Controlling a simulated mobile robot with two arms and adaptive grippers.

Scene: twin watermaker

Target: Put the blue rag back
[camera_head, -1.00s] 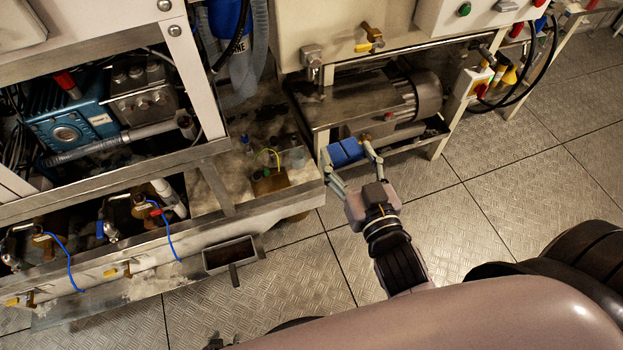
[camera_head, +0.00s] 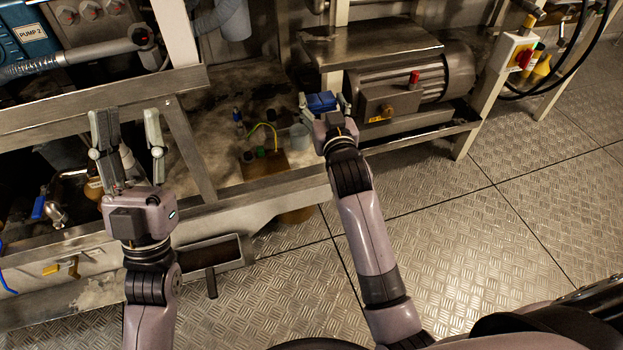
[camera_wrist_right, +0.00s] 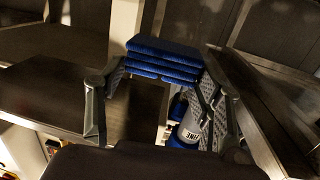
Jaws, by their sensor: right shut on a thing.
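The blue rag (camera_head: 321,101) is a small folded stack. It is held between the fingers of my right gripper (camera_head: 324,108), at the left end of the grey motor's metal frame. The right wrist view shows the rag's folded layers (camera_wrist_right: 163,58) between the two fingers (camera_wrist_right: 155,92). I cannot tell whether the rag touches any surface. My left gripper (camera_head: 128,122) is open and empty, fingers pointing up, in front of the left metal frame.
A grey motor (camera_head: 417,82) sits on a low metal frame right of the rag. A rectangular metal trough (camera_head: 215,262) is below the left frame. The plate floor (camera_head: 450,240) is clear.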

